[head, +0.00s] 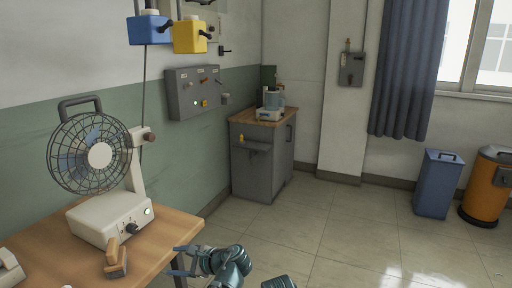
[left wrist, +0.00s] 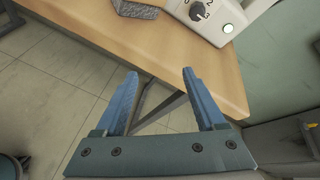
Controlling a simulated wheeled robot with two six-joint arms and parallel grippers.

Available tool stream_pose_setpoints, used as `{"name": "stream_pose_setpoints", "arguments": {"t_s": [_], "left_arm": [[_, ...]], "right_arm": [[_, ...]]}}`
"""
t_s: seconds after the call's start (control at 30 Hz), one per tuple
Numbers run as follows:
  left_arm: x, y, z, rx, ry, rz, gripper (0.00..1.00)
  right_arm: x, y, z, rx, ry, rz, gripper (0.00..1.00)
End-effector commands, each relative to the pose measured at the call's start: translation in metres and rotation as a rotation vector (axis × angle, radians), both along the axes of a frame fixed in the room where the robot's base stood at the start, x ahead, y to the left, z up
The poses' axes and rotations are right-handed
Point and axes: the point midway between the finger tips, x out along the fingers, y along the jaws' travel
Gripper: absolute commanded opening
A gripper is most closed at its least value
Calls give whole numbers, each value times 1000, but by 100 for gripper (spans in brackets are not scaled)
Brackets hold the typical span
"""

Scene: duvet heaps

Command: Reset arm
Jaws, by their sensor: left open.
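My left gripper (head: 178,261) is at the bottom of the head view, by the right edge of the wooden table (head: 176,232). In the left wrist view its two blue fingers (left wrist: 158,98) are spread apart with nothing between them. The table edge lies just beyond the fingertips. A piece of my own arm also shows at the bottom of the head view. My right gripper cannot be made out.
A white fan (head: 98,222) and a wooden-topped block (head: 116,262) stand on the table. A grey cabinet (head: 278,168) is against the far wall. A blue bin (head: 434,186) and an orange bin (head: 487,190) stand at right. The tiled floor between is clear.

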Motion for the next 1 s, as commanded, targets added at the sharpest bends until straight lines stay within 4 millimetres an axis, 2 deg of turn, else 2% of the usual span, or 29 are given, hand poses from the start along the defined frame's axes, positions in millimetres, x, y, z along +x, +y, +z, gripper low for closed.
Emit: {"name": "stream_pose_setpoints", "arguments": {"t_s": [0.03,0.1,0.3,0.5,0.6,0.7,1.0], "left_arm": [[-16,-11,18,-113,-41,38,72],[-33,-30,16,-277,-98,113,72],[-90,-96,21,-700,-191,394,72],[-140,-156,38,-970,-197,681,72],[-156,-176,45,-1039,-186,781,72],[-165,-187,48,-1075,-177,842,72],[-168,-193,46,-1090,-173,870,72]], "right_arm": [[0,0,36,0,0,0,50],[0,0,58,0,0,0,50],[0,0,120,0,0,0,50],[0,0,164,0,0,-1,50],[0,0,175,0,0,-1,50],[0,0,179,0,0,-1,50],[0,0,179,0,0,-1,50]]}}
